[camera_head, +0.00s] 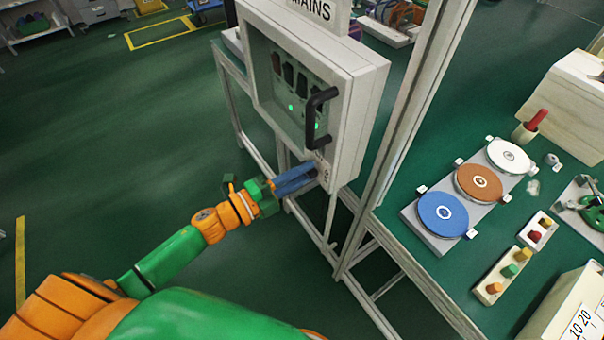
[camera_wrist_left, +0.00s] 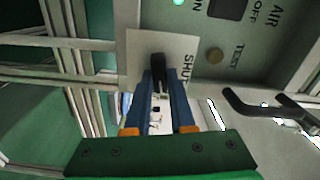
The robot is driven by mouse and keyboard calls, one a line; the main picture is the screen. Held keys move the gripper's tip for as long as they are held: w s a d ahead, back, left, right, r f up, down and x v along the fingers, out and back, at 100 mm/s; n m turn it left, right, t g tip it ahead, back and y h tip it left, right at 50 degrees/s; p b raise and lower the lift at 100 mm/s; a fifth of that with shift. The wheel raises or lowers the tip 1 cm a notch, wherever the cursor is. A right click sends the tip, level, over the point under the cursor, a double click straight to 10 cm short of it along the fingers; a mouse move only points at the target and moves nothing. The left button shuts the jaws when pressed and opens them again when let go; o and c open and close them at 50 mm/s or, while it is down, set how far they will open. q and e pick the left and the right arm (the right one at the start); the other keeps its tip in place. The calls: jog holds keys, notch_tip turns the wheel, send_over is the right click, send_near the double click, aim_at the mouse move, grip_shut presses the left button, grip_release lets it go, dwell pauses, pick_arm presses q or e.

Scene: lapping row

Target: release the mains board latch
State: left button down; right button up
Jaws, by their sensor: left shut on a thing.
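The mains board (camera_head: 368,97) is a pale grey cabinet on a metal frame, under a MAINS sign (camera_head: 312,8). Its windowed door looks closed and bears a black bar handle (camera_head: 312,105). My left gripper (camera_head: 316,173) reaches the lower right corner of its front. In the left wrist view the blue fingers of this gripper (camera_wrist_left: 158,80) are shut on the black latch lever (camera_wrist_left: 158,66). The lever stands on a pale plate (camera_wrist_left: 187,50) with the word SHUT beside it. In the head view the fingers mostly hide the latch. My right gripper is not in view.
A green bench (camera_head: 400,242) stands to the right, with white, brown and blue discs (camera_head: 443,213) on a grey plate. A metal post (camera_head: 405,130) rises between board and bench. The wrist view shows a black bent handle (camera_wrist_left: 265,106) close right of my fingers. Open green floor lies left.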

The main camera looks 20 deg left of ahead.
pick_arm(q)
jog(key=shift+m, duration=1.1)
jog(key=c, duration=0.8)
grip_release()
jog(key=shift+o, duration=0.2)
jog(key=shift+f+b, duration=0.1)
jog(key=shift+b, duration=0.2)
jog(key=b+v, duration=0.1)
jog(key=v, duration=0.6)
